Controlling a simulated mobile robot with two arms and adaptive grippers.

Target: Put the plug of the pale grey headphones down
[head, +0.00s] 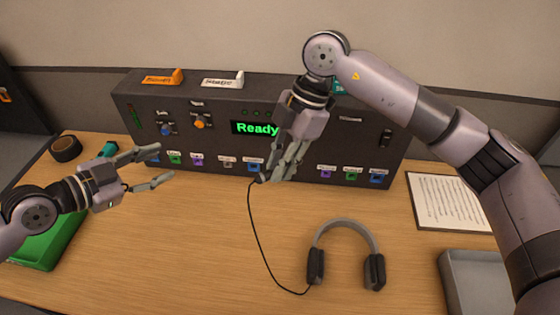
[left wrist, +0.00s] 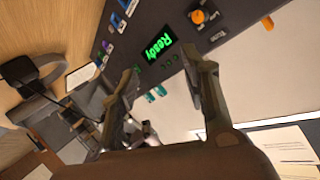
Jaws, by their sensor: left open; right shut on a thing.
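The pale grey headphones (head: 346,236) lie on the table right of centre, with dark ear pads. A black cable runs from their left cup up to the plug (head: 262,179). My right gripper (head: 279,172) is shut on the plug, in front of the panel's lower row of sockets. Fingers partly hide the plug, and I cannot tell whether it touches the panel. My left gripper (head: 157,168) is open and empty over the table's left side. Its fingers also show in the left wrist view (left wrist: 165,85). The headphones show there at the left edge (left wrist: 22,72).
The dark panel (head: 225,112) stands along the table's back, with a green "Ready" display (head: 256,129) and coloured sockets. A green tray (head: 48,240) is at left, a printed sheet (head: 450,203) and grey tray (head: 472,280) at right. The front middle of the table is clear.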

